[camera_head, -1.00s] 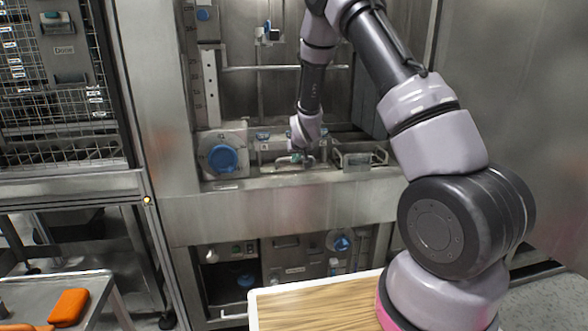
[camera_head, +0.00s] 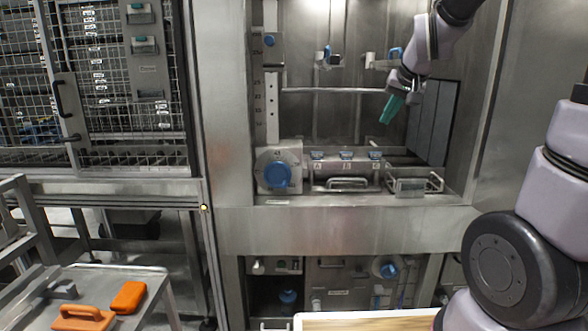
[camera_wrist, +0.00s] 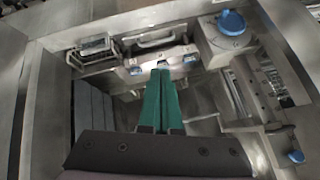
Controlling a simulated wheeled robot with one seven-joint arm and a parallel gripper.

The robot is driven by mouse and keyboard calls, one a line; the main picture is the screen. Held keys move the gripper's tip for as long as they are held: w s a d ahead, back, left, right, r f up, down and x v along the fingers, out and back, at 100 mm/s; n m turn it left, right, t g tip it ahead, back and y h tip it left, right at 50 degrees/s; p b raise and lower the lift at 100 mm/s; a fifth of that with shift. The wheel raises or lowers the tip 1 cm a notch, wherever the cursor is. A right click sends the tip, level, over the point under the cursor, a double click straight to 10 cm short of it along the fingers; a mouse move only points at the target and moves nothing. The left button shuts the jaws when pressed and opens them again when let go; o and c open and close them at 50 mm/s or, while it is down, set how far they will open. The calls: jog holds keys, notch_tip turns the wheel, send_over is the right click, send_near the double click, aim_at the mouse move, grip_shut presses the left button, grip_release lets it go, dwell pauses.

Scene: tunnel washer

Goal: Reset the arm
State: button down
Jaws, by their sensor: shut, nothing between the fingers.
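My gripper (camera_head: 391,109) has green fingers and hangs in front of the washer's open steel chamber (camera_head: 340,70), at its upper right. The fingers point down and slightly left. In the wrist view my gripper (camera_wrist: 161,70) shows its two green fingers side by side, closed together with nothing between them. It is apart from the chamber's walls and fittings as far as I can see.
A large blue knob (camera_head: 277,175) sits at the chamber's lower left. Small blue-capped knobs (camera_head: 346,156) and a wire basket (camera_head: 412,186) line the lower ledge. A cart (camera_head: 150,283) at lower left bears orange objects (camera_head: 128,297). A caged rack (camera_head: 120,100) stands left.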

jog(key=s+r, duration=0.2)
jog(key=s, duration=0.8)
jog(key=s+r+m, duration=0.1)
jog(key=s+r, duration=0.1)
jog(key=s, duration=0.9)
jog(key=shift+d+r+y, duration=0.2)
jog(key=shift+r+y, duration=0.1)
jog(key=shift+r, duration=0.1)
